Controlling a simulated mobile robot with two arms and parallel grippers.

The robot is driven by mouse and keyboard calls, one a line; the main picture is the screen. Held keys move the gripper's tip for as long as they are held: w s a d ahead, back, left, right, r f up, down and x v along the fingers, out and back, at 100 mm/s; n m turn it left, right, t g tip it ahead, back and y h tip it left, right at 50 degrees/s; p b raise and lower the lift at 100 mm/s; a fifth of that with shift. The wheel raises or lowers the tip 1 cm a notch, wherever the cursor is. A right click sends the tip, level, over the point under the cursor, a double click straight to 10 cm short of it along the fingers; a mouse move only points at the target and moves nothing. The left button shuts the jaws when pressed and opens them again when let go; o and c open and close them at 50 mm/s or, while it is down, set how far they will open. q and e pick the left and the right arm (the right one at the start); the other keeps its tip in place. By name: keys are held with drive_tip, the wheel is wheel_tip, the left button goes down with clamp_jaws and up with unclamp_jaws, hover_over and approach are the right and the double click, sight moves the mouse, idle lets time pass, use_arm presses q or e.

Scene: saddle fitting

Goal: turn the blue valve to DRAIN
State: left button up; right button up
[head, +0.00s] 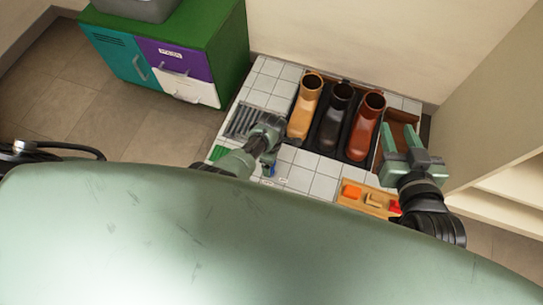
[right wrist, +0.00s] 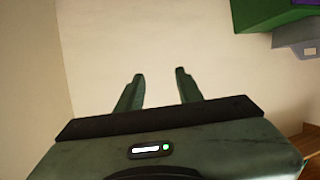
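A small blue part (head: 268,170), possibly the blue valve, shows on the tiled top just beside my left arm. It is partly hidden, so its setting cannot be read. Small pale labels (head: 282,182) lie beside it, too small to read. My left gripper (head: 270,124) is above the tiles near the dark grate, beyond the blue part; its fingers are too small and overlapped to judge. My right gripper (head: 399,128) is open and empty at the right side of the tiled top, away from the blue part. In the right wrist view its fingers (right wrist: 160,74) are apart with only wall beyond.
Tan (head: 305,105), black (head: 335,115) and red-brown (head: 367,125) boots stand in a row on a dark mat. A wooden tray (head: 349,201) with coloured pieces lies in front. A dark grate (head: 241,121) is at left. A green cabinet (head: 222,45) and shelves (head: 515,185) flank the top.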

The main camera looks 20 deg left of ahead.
drive_tip(key=shift+s+d+f+g, duration=0.15)
drive_tip(key=shift+s+f+g, duration=0.2)
drive_tip(key=shift+f, duration=0.2)
drive_tip(key=shift+s+d+f+g, duration=0.15)
drive_tip(key=shift+s+f+g, duration=0.15)
drive_tip(key=shift+f, duration=0.25)
